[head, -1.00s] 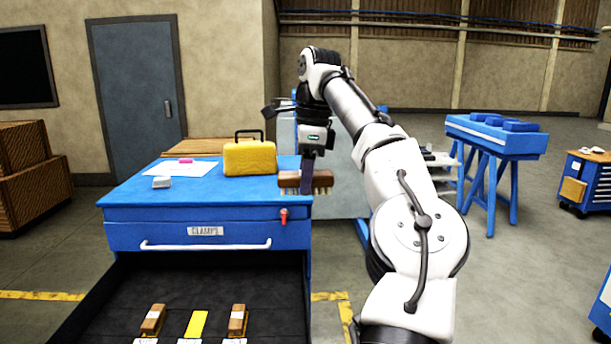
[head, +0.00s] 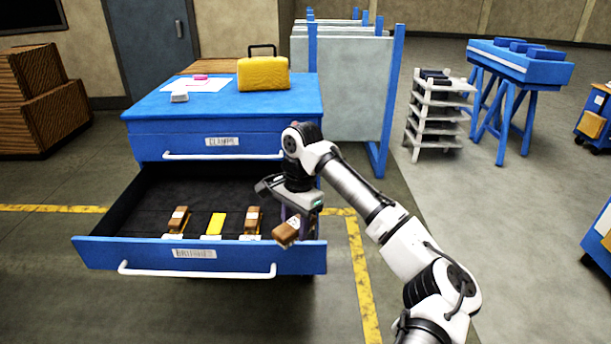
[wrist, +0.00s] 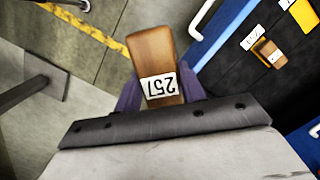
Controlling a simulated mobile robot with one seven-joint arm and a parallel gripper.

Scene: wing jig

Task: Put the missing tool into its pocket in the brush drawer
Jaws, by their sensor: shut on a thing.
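My gripper (head: 290,222) is shut on a wooden brush (head: 286,233) at the right front corner of the open drawer (head: 90,248). In the wrist view the brush (wrist: 155,55) shows a white label reading 257, upside down, between the dark purple fingers. It is held above the drawer's front right edge; the exact height is unclear. Inside the drawer, two brown brushes stand in a row, one at left (head: 178,220) and one at right (head: 253,219). Between them is a bare yellow pocket (head: 215,224) with a white label in front.
The blue cabinet top (head: 225,110) holds a yellow case (head: 262,73), a paper sheet (head: 195,85) and a small white object (head: 179,96). A grey panel rack (head: 340,90) stands behind. A white shelf stand (head: 437,115) is at right. The drawer's back area is clear.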

